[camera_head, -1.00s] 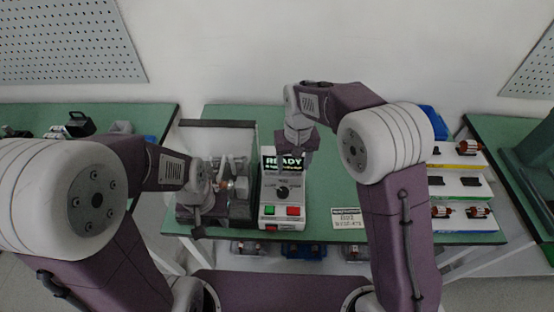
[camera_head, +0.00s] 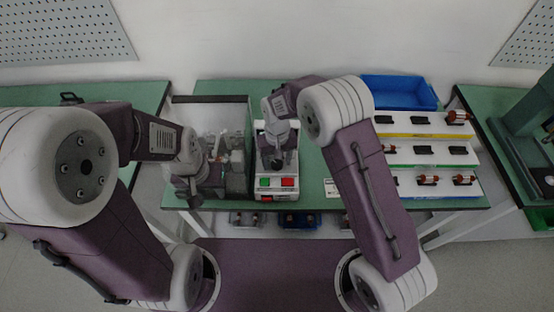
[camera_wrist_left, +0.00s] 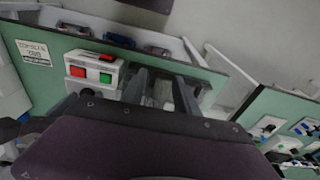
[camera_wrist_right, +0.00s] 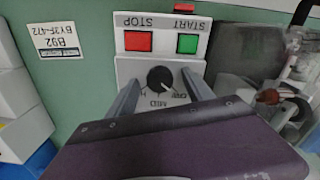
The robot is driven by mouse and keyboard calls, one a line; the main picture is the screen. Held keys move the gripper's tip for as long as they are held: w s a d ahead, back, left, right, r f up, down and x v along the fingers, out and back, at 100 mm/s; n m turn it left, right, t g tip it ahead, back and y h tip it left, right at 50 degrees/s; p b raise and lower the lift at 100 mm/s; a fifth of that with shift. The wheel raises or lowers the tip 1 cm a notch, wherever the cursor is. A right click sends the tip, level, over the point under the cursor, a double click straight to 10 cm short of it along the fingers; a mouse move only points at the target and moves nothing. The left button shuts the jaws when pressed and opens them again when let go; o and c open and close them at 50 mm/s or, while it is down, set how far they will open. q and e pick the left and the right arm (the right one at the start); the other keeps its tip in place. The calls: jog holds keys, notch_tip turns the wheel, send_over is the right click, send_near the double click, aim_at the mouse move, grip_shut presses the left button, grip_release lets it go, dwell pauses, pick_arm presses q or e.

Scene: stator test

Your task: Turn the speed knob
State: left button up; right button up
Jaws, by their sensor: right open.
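The speed knob (camera_wrist_right: 160,79) is round and black with a pale pointer line, on the white face of the control box (camera_head: 290,195). In the right wrist view it sits between the fingertips of my right gripper (camera_wrist_right: 161,84), which is open with a finger on each side. I cannot tell whether the fingers touch it. In the head view my right gripper (camera_head: 276,162) hangs over the box and hides the knob. My left gripper (camera_head: 194,198) is at the front of the test fixture, left of the box; its fingers stand apart in the left wrist view (camera_wrist_left: 160,78).
A red stop button (camera_wrist_right: 138,41) and a green start button (camera_wrist_right: 187,44) lie beside the knob. The fixture (camera_head: 235,165) with dark frame stands left. Racks with rotors (camera_head: 420,155) and a blue bin (camera_head: 398,92) are right. A label plate (camera_wrist_right: 56,40) lies on the green bench.

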jog(key=shift+w, duration=0.1)
grip_shut()
jog(key=m+p, duration=0.1)
jog(key=m, duration=0.3)
jog(key=shift+m+p, duration=0.3)
jog(key=shift+m, duration=2.5)
grip_release()
